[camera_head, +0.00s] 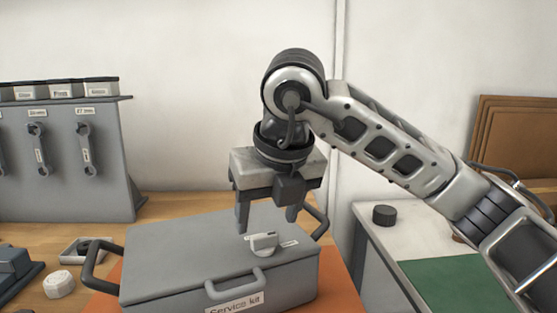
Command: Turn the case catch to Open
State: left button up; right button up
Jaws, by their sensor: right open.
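A grey case (180,253) with a "Service kit" label stands closed on an orange mat (344,291). Its catch (263,243) is a light grey knob on the lid, near the front edge, with a small white label beside it that is too small to read. My right gripper (267,215) is open and points down just above and behind the catch. Its fingers are spread to either side, and I see no contact with the catch. My left gripper is not in view.
The case has a front handle (236,285) and dark side handles. A grey rack (60,160) with wrenches stands at the back left. A small tray (85,251) and a white roll (59,284) lie left of the case. A table with a green mat (448,284) and a black puck (384,215) is at right.

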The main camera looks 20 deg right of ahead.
pick_arm(q)
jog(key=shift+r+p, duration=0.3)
jog(key=shift+p, duration=0.45)
pick_arm(e)
jog(key=v, duration=1.2)
